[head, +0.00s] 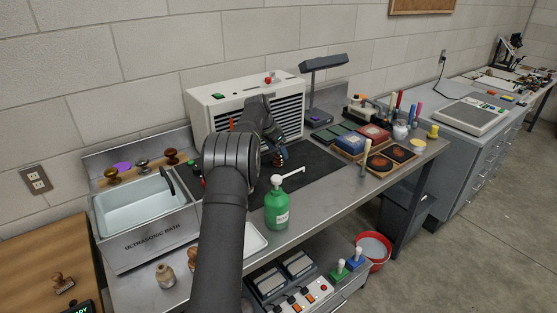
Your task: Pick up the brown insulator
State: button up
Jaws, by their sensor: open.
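A small brown, banded thing that looks like the brown insulator (279,159) stands at the back of the dark mat (320,170), in front of the white louvred cabinet. My arm reaches over the bench from the front, and my gripper (278,149) points down just above or around the top of this thing. The fingers are small and dark here. I cannot tell whether they touch it. My gripper is open. My arm hides part of the mat and the bench to the left of it.
A green pump bottle (277,205) stands at the mat's front edge. The white louvred cabinet (207,103) is close behind my gripper. The ultrasonic bath (150,233) is at left, with a brown knob-like thing (171,157) behind it. Boxes (373,135) stand at right. The mat's right part is clear.

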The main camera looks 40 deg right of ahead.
jog(key=shift+x, duration=0.9)
jog(key=c, duration=1.1)
jog(key=shift+r, duration=0.1)
jog(key=shift+c, duration=0.2)
jog(key=shift+r, duration=0.1)
